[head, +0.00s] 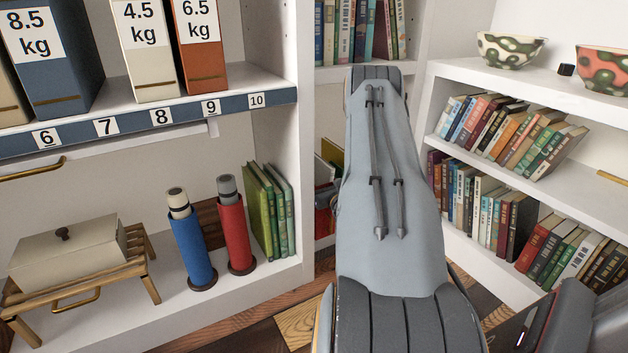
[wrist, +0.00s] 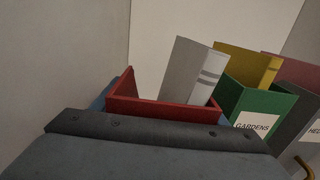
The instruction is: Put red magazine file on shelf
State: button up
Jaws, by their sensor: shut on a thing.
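A red magazine file (wrist: 165,112) is in the wrist view, with its open top and inner walls showing. My gripper (wrist: 150,128) is shut on it, and its dark pad crosses the near side of the file. In the head view only a sliver of red (head: 322,222) shows beside my arm, inside the middle bay; my arm hides the rest. A white shelf (head: 240,98) with number labels 6 to 10 is at upper left. It holds blue, cream and orange-red files (head: 199,45) marked with weights.
Blue (head: 193,250) and red (head: 235,230) cylinders and a lidded box (head: 65,255) stand lower left. Bookshelves (head: 590,205) are at right.

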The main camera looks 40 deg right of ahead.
jog(key=o, duration=1.8)
jog(key=shift+p+v, duration=1.65)
jog(key=shift+v, duration=2.25)
